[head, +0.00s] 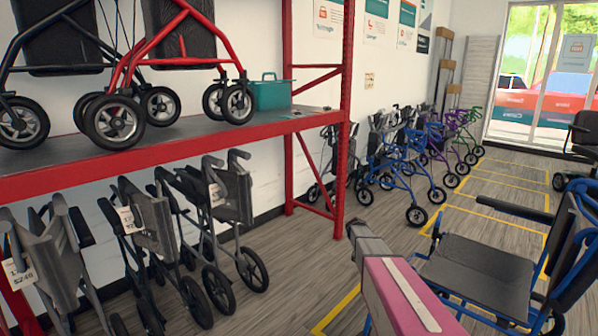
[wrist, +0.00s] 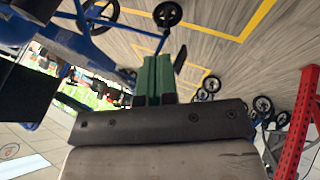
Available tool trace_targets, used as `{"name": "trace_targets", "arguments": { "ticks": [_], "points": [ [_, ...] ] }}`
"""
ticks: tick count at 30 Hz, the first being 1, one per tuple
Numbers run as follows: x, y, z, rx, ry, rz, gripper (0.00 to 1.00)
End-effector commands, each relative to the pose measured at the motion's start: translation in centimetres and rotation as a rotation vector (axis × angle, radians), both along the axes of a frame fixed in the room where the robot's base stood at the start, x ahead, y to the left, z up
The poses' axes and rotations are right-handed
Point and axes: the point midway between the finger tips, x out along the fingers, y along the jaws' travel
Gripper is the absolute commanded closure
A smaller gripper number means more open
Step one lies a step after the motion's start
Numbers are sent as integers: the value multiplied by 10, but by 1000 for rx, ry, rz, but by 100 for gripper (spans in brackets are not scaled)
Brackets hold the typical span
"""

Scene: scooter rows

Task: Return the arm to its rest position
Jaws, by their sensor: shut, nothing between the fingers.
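My gripper (wrist: 158,78) shows in the wrist view as two green fingers pressed together, with nothing between them. It is in free air above the wooden floor and touches nothing that I can see. In the head view my pink and grey arm (head: 398,295) reaches in from the bottom edge, right of centre. I cannot make out the fingers in the head view. The wrist view is turned, with the floor at the top.
A red-framed shelf (head: 200,140) with rollators and a teal box (head: 268,93) stands left. Folded grey rollators are below it. A blue wheelchair (head: 480,275) stands close on the right. Coloured rollators (head: 405,165) line the back wall. Floor between shelf and wheelchair is clear.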

Motion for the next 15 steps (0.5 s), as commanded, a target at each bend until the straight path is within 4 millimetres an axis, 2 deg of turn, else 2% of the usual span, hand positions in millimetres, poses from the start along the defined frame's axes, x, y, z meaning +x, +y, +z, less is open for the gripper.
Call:
{"name": "trace_targets", "arguments": {
  "ticks": [1,6,9,12,15],
  "points": [
    [-47,17,9,58,34,47,100],
    [-145,67,24,256,129,225,100],
    [-201,95,35,369,167,338,100],
    [-247,119,46,465,187,443,100],
    [-279,137,55,535,195,524,100]
  ]
}}
